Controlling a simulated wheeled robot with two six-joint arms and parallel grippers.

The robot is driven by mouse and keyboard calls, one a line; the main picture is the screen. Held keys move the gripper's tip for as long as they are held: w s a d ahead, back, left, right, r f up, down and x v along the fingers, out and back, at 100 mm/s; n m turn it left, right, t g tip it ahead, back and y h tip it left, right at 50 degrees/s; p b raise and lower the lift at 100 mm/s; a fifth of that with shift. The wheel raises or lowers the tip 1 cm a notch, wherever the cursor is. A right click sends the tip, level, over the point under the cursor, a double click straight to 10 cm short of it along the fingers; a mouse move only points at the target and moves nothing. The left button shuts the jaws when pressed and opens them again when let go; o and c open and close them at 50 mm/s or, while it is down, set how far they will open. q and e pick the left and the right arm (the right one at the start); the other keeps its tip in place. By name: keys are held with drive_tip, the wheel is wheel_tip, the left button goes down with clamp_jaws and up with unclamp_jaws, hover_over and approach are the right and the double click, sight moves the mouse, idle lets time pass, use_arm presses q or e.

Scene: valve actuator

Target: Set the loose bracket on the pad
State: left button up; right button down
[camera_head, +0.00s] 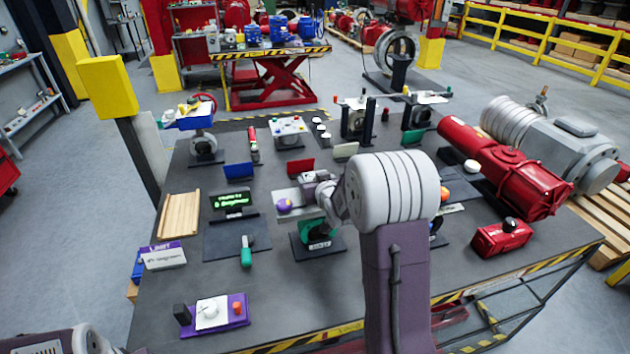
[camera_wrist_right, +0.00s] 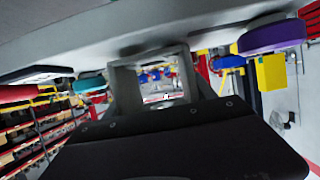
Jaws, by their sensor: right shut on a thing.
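My right gripper (camera_head: 308,190) is above the middle of the table and shut on a light grey plate-like bracket (camera_head: 286,194). A purple disc (camera_head: 284,206) shows at the bracket's left part. In the right wrist view the bracket (camera_wrist_right: 150,30) spans the top of the picture, with the purple disc (camera_wrist_right: 272,38) at right and a teal disc (camera_wrist_right: 97,84) at left. Below the gripper is a valve with a green ring (camera_head: 318,232) on a dark base. I cannot tell for sure which surface is the pad; a dark mat (camera_head: 222,240) lies to the left. My left gripper is out of view.
A small green-text display (camera_head: 232,200) and a green-handled tool (camera_head: 246,252) are at the mat. A purple-based switch box (camera_head: 212,314) stands front left. Red actuators (camera_head: 500,170) fill the right side. Bare table lies at the front middle.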

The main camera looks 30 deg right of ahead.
drive_tip(key=shift+f, duration=0.2)
drive_tip(key=shift+c, duration=1.2)
unclamp_jaws()
drive_tip(key=shift+s, duration=0.2)
drive_tip(key=b+v, duration=0.1)
drive_tip(key=v, duration=0.8)
drive_tip(key=shift+b, duration=0.35)
drive_tip(key=shift+f, duration=0.1)
